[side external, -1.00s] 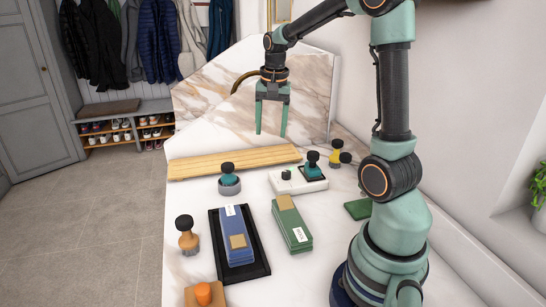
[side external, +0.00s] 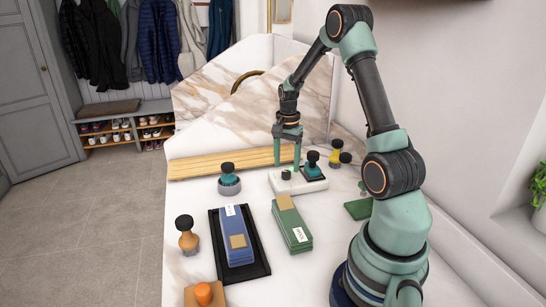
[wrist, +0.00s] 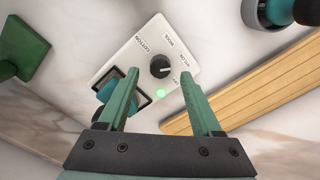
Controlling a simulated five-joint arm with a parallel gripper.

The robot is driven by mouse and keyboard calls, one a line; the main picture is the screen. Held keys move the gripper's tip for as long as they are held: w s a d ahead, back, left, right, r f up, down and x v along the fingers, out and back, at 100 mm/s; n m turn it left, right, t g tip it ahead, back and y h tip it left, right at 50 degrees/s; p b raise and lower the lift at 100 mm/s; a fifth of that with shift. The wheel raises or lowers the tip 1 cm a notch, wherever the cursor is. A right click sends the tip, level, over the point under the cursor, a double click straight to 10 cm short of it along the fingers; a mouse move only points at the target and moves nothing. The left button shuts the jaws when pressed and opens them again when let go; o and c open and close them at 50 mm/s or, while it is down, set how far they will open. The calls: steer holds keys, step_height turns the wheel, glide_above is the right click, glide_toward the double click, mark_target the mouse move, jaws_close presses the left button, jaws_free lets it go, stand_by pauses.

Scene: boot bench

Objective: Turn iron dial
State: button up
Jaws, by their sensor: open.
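The dial (wrist: 160,66) is a round black knob with a light pointer mark, on a white control base (wrist: 137,50) printed COTTON, WOOL and NYLON, plus a label partly hidden by a finger. Its mark points roughly right in the wrist view. A green lamp (wrist: 160,94) glows beside it. My gripper (wrist: 159,75) is open, its two green fingertips on either side of the dial with gaps. In the side view my gripper (side external: 287,163) is low over the white base (side external: 290,187). A small teal iron with a black knob (side external: 312,167) sits on the base's right part.
A wooden board (side external: 230,161) lies behind the base. A grey-and-teal knobbed tool (side external: 229,181) stands to the left. Green blocks (side external: 291,228) and blue blocks in a black tray (side external: 263,268) lie in front. A yellow knobbed tool (side external: 335,158) stands to the right.

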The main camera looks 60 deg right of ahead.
mark_target(286, 175)
steer(key=shift+f, duration=1.3)
jaws_close()
steer(key=shift+n, duration=0.4)
steer(key=n, duration=0.5)
steer(key=shift+n, duration=0.3)
steer(key=n, duration=0.5)
steer(key=shift+n, duration=0.3)
